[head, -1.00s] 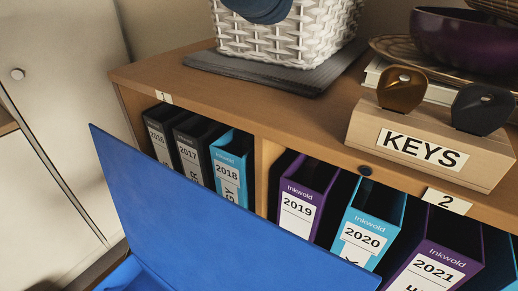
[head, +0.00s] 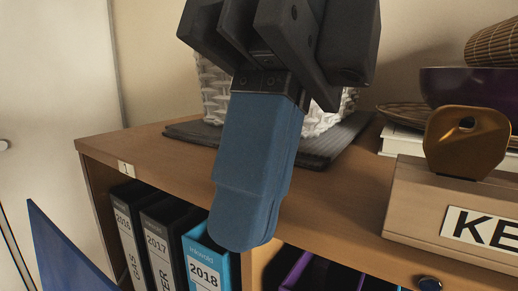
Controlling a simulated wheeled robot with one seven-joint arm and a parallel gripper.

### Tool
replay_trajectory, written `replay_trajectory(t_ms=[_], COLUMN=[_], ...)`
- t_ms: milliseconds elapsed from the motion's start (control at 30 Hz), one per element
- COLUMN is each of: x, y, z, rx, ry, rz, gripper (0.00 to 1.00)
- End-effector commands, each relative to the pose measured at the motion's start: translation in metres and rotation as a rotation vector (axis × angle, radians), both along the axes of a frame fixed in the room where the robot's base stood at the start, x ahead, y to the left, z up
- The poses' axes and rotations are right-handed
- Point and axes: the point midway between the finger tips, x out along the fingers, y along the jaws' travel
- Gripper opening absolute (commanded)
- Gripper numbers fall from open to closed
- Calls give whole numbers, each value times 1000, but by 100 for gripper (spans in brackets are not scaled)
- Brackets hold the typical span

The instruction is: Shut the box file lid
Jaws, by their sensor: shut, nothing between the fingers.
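The box file's blue lid (head: 62,255) stands raised and tilted at the lower left of the head view. Only its upper corner shows; the rest of the box file is below the picture. My gripper (head: 243,243) is in the middle of the head view, pointing down, with its blue fingers shut and nothing between them. It is to the right of the lid and higher in the picture, apart from it, in front of the shelf unit.
A wooden shelf unit (head: 137,150) holds several binders, including the 2018 binder (head: 205,262). On its top are a white woven basket (head: 212,88) on a dark mat (head: 190,133), a KEYS block (head: 420,200) and a purple bowl (head: 465,88).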

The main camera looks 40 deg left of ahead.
Motion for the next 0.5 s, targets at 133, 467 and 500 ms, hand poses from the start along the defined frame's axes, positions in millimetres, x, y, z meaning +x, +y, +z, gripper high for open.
replay_trajectory(t_ms=[133, 467, 500], x=[-11, -24, -24], y=[-2, -3, -3], z=[-24, -52, -52], rx=[-1, 0, 0], ry=[0, 0, 0], rz=[2, 0, 0], gripper=[0, 0, 0])
